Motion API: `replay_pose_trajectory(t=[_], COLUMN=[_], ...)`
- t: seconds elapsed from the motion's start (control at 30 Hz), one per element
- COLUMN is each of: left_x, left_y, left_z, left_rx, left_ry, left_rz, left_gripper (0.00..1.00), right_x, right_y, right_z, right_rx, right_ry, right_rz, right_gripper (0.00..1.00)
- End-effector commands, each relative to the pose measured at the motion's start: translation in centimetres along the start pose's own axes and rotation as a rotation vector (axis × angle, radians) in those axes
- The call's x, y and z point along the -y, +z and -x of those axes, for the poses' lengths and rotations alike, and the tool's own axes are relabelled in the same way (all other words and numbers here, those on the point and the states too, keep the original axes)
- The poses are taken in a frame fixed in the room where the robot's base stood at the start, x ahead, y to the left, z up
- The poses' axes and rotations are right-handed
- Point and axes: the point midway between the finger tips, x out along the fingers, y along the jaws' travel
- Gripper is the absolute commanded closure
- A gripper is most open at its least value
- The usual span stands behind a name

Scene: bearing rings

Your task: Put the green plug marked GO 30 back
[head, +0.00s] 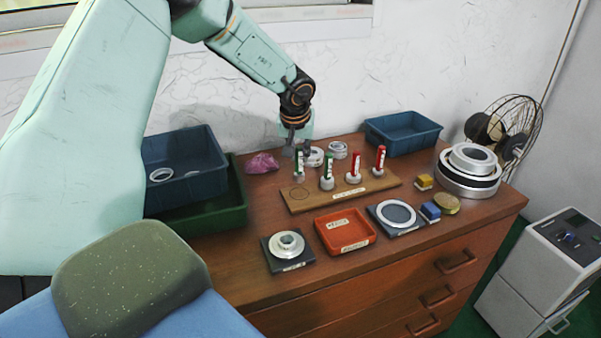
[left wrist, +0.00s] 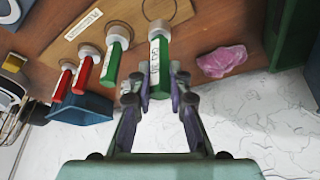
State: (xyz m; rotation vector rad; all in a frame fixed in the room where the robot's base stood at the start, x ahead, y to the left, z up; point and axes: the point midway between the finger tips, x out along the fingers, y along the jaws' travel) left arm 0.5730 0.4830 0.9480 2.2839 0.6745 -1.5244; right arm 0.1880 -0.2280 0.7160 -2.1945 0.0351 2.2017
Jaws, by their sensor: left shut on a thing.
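My left gripper (head: 298,145) is shut on the green plug (head: 299,165) at the left end of the plug row. In the left wrist view, this green plug (left wrist: 159,66), its label reading GO 30, stands between the fingers (left wrist: 158,88). Its grey-white knob end points toward the board. I cannot tell whether it touches the board. The wooden board (head: 345,191) also bears another green plug (head: 327,170) and two red plugs (head: 355,164) (head: 380,158). A drawn circle (head: 299,193) on the board's left end is empty. My right gripper is not in view.
A pink crumpled cloth (head: 262,163) lies left of the board. Blue (head: 190,150) and green (head: 215,218) bins stand at the left. White rings (head: 338,150) lie behind the plugs. A red tray (head: 346,246) and dark pads with rings (head: 307,256) lie in front.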

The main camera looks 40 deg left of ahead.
Motion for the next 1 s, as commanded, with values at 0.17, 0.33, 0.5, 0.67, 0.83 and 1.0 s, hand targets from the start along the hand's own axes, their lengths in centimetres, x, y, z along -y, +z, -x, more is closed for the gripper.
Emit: replay_pose_trajectory(t=[0.17,0.33,0.5,0.67,0.83,1.0], left_x=[-0.1,-0.2,-0.2,-0.2,-0.2,-0.2], left_y=[0.3,1.2,1.4,1.4,1.6,1.6], left_z=[-1.1,-3.3,-4.0,-3.9,-4.2,-4.2], left_rx=[-0.003,-0.001,-0.005,-0.004,-0.002,-0.002], left_ry=[0.001,0.0,0.003,0.003,0.002,0.002], left_rz=[-0.002,-0.005,-0.003,-0.003,-0.004,-0.003], left_gripper=[1.0,1.0,1.0,1.0,0.78,0.63], right_x=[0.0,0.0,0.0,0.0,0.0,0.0], right_y=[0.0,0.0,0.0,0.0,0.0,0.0], right_z=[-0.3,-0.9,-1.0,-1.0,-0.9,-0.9], right_rx=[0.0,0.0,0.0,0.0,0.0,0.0], right_ry=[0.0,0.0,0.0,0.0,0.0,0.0], right_rz=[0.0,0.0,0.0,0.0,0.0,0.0], right_gripper=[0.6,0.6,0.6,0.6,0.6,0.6])
